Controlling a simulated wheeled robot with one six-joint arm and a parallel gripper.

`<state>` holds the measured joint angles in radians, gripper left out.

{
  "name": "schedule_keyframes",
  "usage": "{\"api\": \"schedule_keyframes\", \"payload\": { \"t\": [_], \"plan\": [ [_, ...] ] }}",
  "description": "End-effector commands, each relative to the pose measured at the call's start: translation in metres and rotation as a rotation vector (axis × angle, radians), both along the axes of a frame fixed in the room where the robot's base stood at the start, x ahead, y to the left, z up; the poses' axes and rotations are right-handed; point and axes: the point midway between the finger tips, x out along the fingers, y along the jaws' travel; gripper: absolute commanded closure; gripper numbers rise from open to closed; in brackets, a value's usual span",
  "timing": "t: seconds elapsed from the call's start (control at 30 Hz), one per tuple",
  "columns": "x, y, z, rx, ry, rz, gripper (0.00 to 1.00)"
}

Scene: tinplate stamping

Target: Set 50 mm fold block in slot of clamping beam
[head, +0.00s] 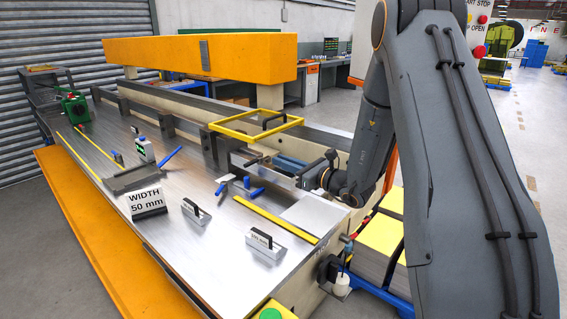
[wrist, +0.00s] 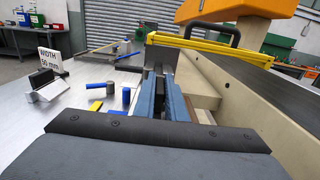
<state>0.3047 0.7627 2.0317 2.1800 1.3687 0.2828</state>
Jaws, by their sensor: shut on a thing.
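My gripper (head: 287,164) reaches left from the wrist over the near right end of the machine. Its blue fingers (wrist: 165,100) are shut on a dark-handled fold block (wrist: 158,76), mostly hidden between them; I cannot read its width. The clamping beam (head: 186,134) is a dark segmented row along the machine, with gaps between its segments. I cannot tell whether the held block touches the beam or its slot. A width sign (head: 146,202) reading 50 mm stands on the bed.
Two black-handled blocks, a smaller one (head: 196,211) and a larger one (head: 266,243), lie on the metal bed. A blue-handled tool (head: 225,183) lies close to my gripper.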

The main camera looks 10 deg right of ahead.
Motion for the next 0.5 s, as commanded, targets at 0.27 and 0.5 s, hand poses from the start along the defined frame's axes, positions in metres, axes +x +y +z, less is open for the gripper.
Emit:
{"api": "schedule_keyframes", "payload": {
  "t": [0.27, 0.5],
  "plan": [
    [0.0002, -0.0001, 0.0006, 0.000, -0.001, 0.000, 0.67],
    [-0.0040, -0.0039, -0.0008, -0.001, 0.001, -0.001, 0.67]
  ]
}}
